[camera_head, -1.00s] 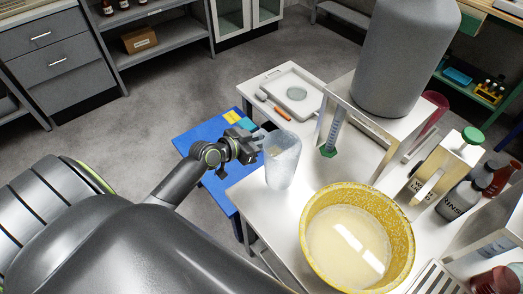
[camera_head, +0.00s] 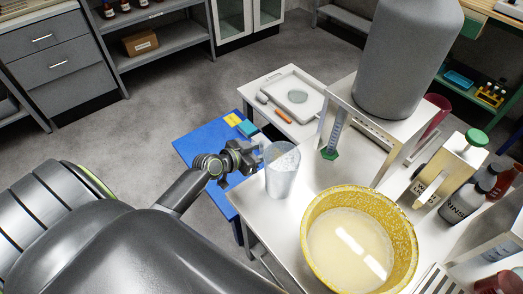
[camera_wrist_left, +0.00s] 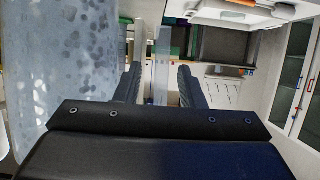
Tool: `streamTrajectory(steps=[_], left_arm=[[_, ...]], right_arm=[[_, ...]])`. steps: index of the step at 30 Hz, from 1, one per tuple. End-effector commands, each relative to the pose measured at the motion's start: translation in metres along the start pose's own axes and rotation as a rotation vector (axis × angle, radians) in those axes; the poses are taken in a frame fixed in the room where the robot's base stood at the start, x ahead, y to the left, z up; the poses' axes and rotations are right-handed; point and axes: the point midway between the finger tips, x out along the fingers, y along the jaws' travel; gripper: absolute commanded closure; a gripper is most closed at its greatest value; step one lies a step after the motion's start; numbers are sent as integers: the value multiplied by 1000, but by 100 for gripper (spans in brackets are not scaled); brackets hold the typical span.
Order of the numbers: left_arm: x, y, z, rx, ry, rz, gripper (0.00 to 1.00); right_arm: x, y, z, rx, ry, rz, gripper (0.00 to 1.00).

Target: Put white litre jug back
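The white litre jug (camera_head: 283,178), a frosted translucent vessel, stands upright on the white table at its left edge, left of the yellow basin. My left gripper (camera_head: 257,158) is at the jug's left side. In the left wrist view the gripper (camera_wrist_left: 160,85) has its fingers apart, and the jug's speckled wall (camera_wrist_left: 65,60) fills the left. A pale upright strip, apparently the jug's handle, shows between the fingers with gaps on both sides. The jug's contents are unclear. My right gripper is out of view.
A yellow speckled basin (camera_head: 403,225) of pale liquid stands close right of the jug. Behind are a raised stand with a large grey container (camera_head: 405,60) and a white tray (camera_head: 318,100). A blue table (camera_head: 195,145) lies left. Bottles crowd the right.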

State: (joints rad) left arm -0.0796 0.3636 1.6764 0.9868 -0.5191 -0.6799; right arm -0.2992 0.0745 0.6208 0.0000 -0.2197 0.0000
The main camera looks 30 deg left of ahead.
Motion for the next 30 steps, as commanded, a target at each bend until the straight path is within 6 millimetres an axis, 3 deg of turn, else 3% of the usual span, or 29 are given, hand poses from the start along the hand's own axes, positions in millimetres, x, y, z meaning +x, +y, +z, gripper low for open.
streamTrajectory(steps=[11, 24, 30], left_arm=[[-8, -1, -2, 2, -1, -1, 64], [-94, 0, -1, 5, -4, 2, 64], [-116, 0, -2, 2, -2, 0, 64]], right_arm=[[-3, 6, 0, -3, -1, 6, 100], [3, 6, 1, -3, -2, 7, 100], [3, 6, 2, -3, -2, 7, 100]])
